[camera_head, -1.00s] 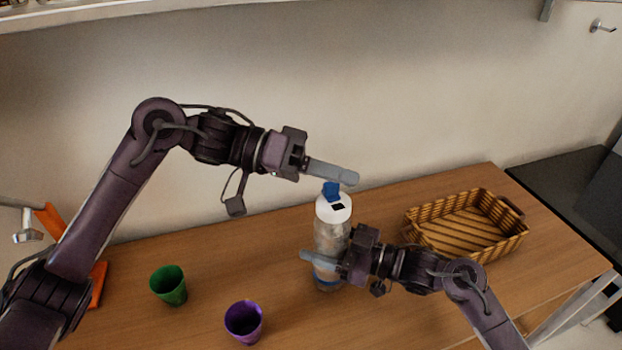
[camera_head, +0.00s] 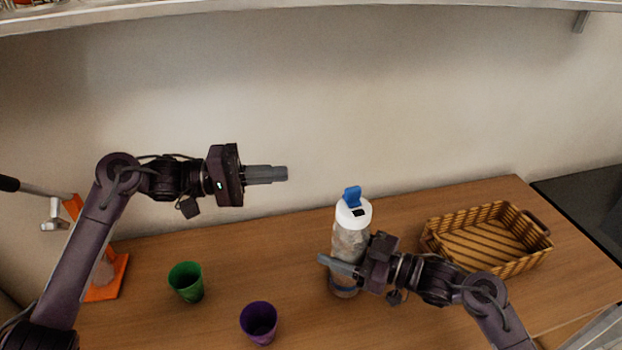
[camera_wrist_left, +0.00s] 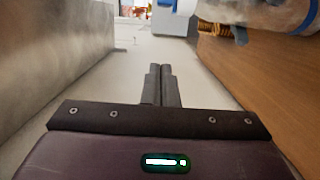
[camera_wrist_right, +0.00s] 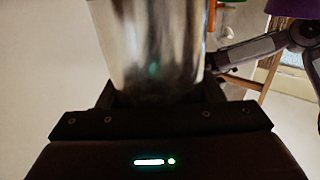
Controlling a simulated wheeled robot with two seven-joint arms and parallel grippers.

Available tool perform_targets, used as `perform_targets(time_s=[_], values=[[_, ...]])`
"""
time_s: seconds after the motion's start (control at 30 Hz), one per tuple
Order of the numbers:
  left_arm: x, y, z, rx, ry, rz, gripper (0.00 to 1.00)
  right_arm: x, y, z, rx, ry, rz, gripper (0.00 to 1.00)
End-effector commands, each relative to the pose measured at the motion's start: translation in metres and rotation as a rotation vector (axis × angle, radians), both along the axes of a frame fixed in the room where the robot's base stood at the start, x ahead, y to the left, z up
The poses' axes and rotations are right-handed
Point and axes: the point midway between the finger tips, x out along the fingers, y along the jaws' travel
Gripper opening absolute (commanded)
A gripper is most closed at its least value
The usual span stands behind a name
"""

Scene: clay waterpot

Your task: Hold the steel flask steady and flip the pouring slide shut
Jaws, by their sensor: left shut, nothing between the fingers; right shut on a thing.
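The steel flask (camera_head: 349,244) stands upright on the wooden table, with a white lid (camera_head: 345,218). The blue pouring slide (camera_head: 352,196) stands up from the lid, and a dark opening shows beside it. My right gripper (camera_head: 340,267) is shut around the flask's lower body. The flask's metal side (camera_wrist_right: 150,45) also fills the middle of the right wrist view. My left gripper (camera_head: 286,173) is shut and empty, in the air left of the lid and apart from it. Its closed fingers (camera_wrist_left: 160,85) show in the left wrist view.
A wicker basket (camera_head: 520,262) stands right of the flask. A green cup (camera_head: 186,282) and a purple cup (camera_head: 259,322) stand on the table (camera_head: 225,255) at the left and front. An orange object (camera_head: 112,282) is at the far left. A wall rises behind, with a shelf above.

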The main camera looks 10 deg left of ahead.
Motion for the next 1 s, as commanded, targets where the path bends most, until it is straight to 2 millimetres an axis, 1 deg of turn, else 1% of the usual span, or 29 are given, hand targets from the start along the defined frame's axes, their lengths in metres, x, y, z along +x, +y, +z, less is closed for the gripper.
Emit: perform_targets(time_s=[0.17,0.5,0.6,0.7,0.83,1.0], values=[[0.006,-0.027,0.001,-0.002,-0.003,-0.003,0.0,-0.001,0.0,-0.001,0.0,0.002,0.002,0.16],[0.023,-0.098,0.001,-0.001,-0.002,-0.003,0.0,-0.001,0.0,-0.001,-0.001,0.003,0.002,0.16],[0.006,-0.102,-0.001,0.001,-0.001,-0.002,0.0,-0.001,0.0,-0.001,-0.001,0.003,0.001,0.16],[-0.004,-0.107,0.0,0.0,-0.001,-0.002,0.0,0.0,0.0,-0.001,-0.001,0.003,0.001,0.16],[-0.011,-0.11,0.0,0.0,-0.001,0.0,0.0,-0.001,0.0,-0.001,-0.001,0.003,0.001,0.16],[-0.013,-0.111,0.0,0.0,-0.002,0.0,0.0,0.0,0.0,-0.001,-0.001,0.003,0.001,0.16]])
